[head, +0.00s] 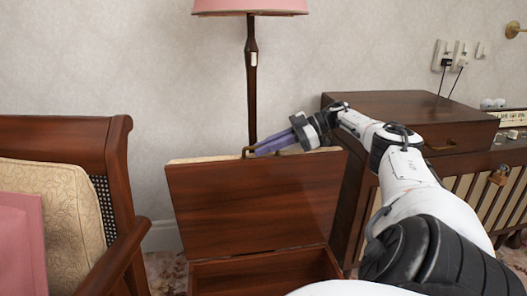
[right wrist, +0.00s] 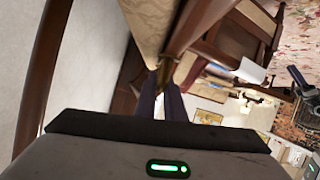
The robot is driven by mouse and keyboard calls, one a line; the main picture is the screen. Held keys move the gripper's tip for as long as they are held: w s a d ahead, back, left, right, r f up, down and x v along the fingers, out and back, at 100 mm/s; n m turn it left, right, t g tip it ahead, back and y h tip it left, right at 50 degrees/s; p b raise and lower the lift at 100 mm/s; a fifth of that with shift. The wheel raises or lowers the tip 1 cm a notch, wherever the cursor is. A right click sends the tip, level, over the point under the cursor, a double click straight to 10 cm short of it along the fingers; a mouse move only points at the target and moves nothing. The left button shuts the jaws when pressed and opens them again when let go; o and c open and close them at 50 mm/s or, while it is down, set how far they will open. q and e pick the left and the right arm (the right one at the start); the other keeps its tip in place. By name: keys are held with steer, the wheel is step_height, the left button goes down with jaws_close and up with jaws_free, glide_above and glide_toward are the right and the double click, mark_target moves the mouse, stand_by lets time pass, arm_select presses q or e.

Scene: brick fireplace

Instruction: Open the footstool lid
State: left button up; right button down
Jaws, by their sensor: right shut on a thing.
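The footstool (head: 265,272) is a dark wooden box low in the middle of the head view. Its lid (head: 250,205) stands raised, nearly upright, with the bare wooden underside facing me and a strip of pale cushion along the top edge. My right gripper (head: 255,151) reaches in from the right and is shut on the lid at its top edge; the exact contact is small and partly hidden. In the right wrist view, its fingers (right wrist: 160,92) meet at the lid's edge beside patterned cushion fabric. My left gripper is out of view.
A wooden armchair (head: 118,190) with a pink cushion (head: 22,240) stands at left. A lamp pole (head: 252,85) with a pink shade (head: 250,6) rises behind the lid. A wooden cabinet (head: 405,112) stands at right, close to my arm.

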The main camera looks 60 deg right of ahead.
steer(key=shift+w, duration=0.1)
steer(key=c, duration=2.1)
jaws_free()
